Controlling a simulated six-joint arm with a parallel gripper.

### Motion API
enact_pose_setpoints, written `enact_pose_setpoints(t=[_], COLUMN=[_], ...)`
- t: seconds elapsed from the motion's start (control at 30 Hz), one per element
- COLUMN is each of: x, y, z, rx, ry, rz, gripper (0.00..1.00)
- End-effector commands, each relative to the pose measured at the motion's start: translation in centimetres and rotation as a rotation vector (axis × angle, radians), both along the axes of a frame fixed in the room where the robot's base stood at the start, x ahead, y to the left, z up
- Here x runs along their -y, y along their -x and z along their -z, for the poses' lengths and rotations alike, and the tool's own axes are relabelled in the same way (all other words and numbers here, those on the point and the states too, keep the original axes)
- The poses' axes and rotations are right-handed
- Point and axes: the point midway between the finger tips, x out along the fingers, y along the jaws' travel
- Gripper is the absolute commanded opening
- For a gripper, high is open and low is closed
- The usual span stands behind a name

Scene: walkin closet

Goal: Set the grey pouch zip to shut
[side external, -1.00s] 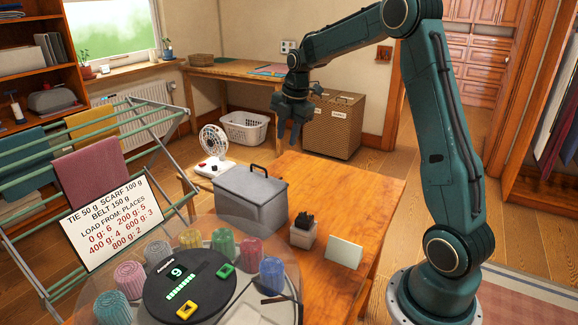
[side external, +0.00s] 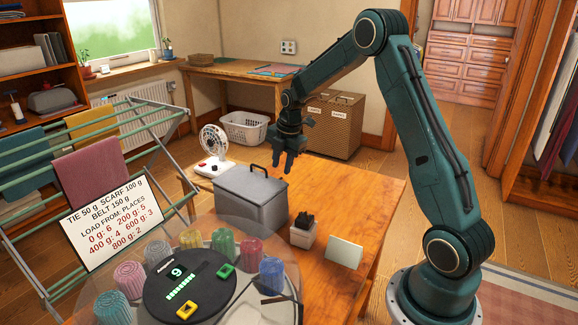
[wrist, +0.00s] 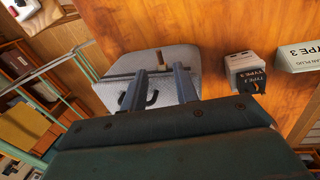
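The grey pouch (side external: 252,203) stands on the wooden table, boxy, with a dark handle on top. It also shows in the wrist view (wrist: 194,58), where a dark line crosses its top and a small brown tab (wrist: 159,61), perhaps the zip pull, sits on that line. My gripper (side external: 282,170) points down just above and behind the pouch's right side in the side view. In the wrist view its two fingers (wrist: 159,68) are apart with nothing between them, and the tab shows beyond their tips. The fingers partly cover the pouch and its black handle (wrist: 151,97).
A small white fan (side external: 213,147) stands left of the pouch. A holder with dark contents (side external: 303,235) and a pale block (side external: 344,252) stand to the right. A round black dial unit (side external: 190,288) with coloured jars around it is in front.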

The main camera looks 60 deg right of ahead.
Motion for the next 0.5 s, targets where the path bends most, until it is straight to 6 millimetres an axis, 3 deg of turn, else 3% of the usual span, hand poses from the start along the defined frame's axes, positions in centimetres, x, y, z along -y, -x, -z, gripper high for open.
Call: enact_pose_setpoints(t=[0.2, 0.5], x=[0.0, 0.1], y=[-0.5, -0.7], z=[2.6, 3.7], rx=[-0.002, 0.0], ry=[0.0, 0.001], rz=[0.0, 0.0], gripper=[0.3, 0.3])
